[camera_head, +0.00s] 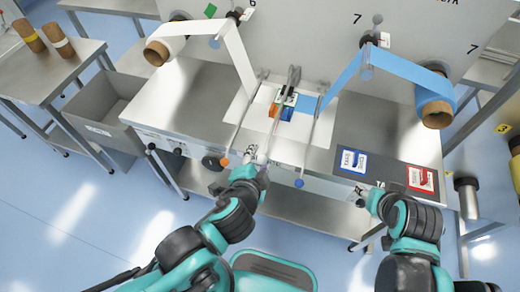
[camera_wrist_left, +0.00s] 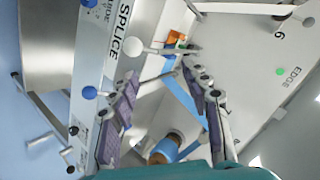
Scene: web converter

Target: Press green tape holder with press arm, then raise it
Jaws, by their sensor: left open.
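The green tape holder (camera_head: 289,98) is a small green-edged piece at the splice spot on the table, with orange and blue blocks beside it. It also shows small in the left wrist view (camera_wrist_left: 181,43). A grey press arm (camera_head: 293,77) stands over it; whether the two touch is unclear. My left gripper (camera_head: 257,156) is in front of the table's front edge, nearer me than the holder. In the left wrist view its purple-padded fingers (camera_wrist_left: 160,75) are apart with nothing gripped between them. My right gripper (camera_head: 368,196) is small, below the table's front right; its opening is unclear.
Rods with an orange ball (camera_head: 225,161) and a blue ball (camera_head: 299,183) flank my left gripper. A white roll (camera_head: 157,52) and a blue roll (camera_head: 436,113) feed webs to the table. A grey bin (camera_head: 98,111) stands left.

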